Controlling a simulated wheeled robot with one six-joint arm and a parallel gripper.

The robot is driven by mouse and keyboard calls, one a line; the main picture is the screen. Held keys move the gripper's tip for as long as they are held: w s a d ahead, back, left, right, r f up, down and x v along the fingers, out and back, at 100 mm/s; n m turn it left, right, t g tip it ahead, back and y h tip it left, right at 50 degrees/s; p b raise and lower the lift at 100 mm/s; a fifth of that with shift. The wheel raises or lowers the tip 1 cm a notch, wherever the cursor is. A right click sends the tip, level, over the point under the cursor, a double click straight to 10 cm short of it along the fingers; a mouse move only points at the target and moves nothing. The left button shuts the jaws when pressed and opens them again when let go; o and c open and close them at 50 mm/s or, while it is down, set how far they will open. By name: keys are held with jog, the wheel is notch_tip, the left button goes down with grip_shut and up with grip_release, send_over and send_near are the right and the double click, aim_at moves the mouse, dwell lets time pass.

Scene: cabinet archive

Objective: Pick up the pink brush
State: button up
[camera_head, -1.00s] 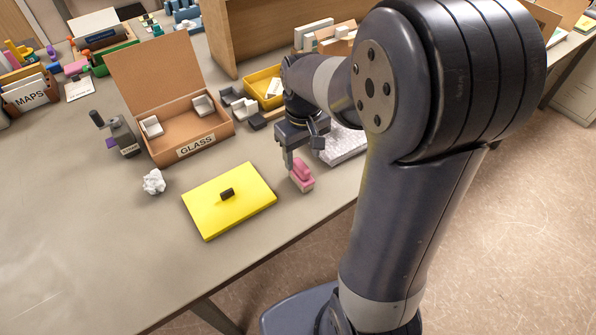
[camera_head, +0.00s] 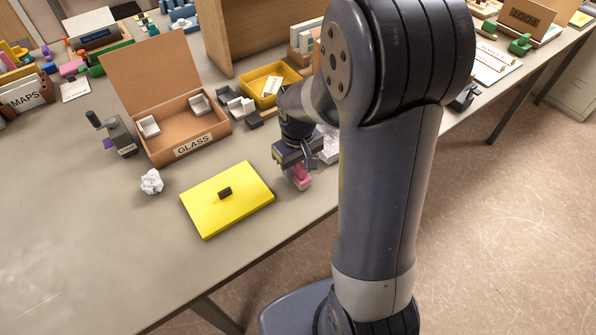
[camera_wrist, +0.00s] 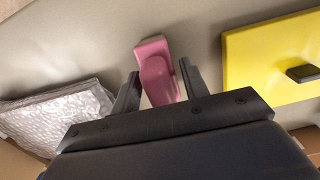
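The pink brush (camera_head: 300,177) stands on the table near its front edge, just right of the yellow board. In the wrist view the brush (camera_wrist: 155,70) sits between the two fingers. My gripper (camera_head: 293,180) has come down over the brush and partly hides it in the head view. In the wrist view my gripper (camera_wrist: 158,85) is open, with one finger on each side of the brush.
The yellow board (camera_head: 228,210) with a dark knob lies left of my gripper. Bubble wrap (camera_wrist: 58,112) lies on the other side. The open GLASS box (camera_head: 178,150), a crumpled paper ball (camera_head: 151,181) and a yellow tray (camera_head: 262,80) stand farther back. The front left table is clear.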

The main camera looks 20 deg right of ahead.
jog(key=c, duration=0.7)
jog(key=shift+r, duration=0.1)
jog(key=shift+c, duration=0.2)
notch_tip(320, 180, up, 10)
jog(key=shift+f, duration=0.1)
jog(key=o, duration=0.4)
jog(key=shift+c, duration=1.5)
